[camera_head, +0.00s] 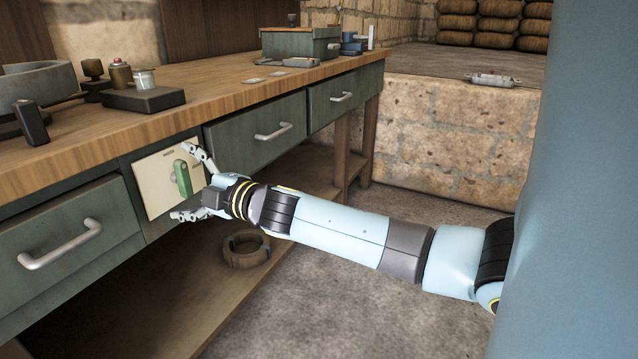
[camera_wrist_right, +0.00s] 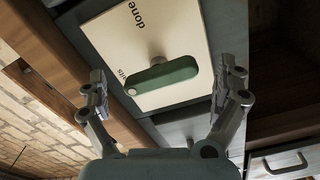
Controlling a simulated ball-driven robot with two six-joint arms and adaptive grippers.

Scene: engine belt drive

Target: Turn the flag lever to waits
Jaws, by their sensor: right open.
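The flag lever (camera_head: 183,178) is a green bar on a cream plate (camera_head: 155,188) set in the workbench front, between drawers. In the head view it stands nearly upright. In the right wrist view the lever (camera_wrist_right: 165,75) lies across the plate (camera_wrist_right: 180,30), with a pale round end at its left. The word "done" is readable on the plate; a second word ending in "its" is partly covered by the lever. My right gripper (camera_head: 187,183) is open at the plate, its fingers on either side of the lever with gaps in the wrist view (camera_wrist_right: 166,76). My left gripper is out of view.
Green drawers with metal handles (camera_head: 273,132) flank the plate. The wooden benchtop (camera_head: 215,85) overhangs just above it and carries several small items and a green box (camera_head: 300,42). A coiled ring (camera_head: 246,250) lies on the lower shelf.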

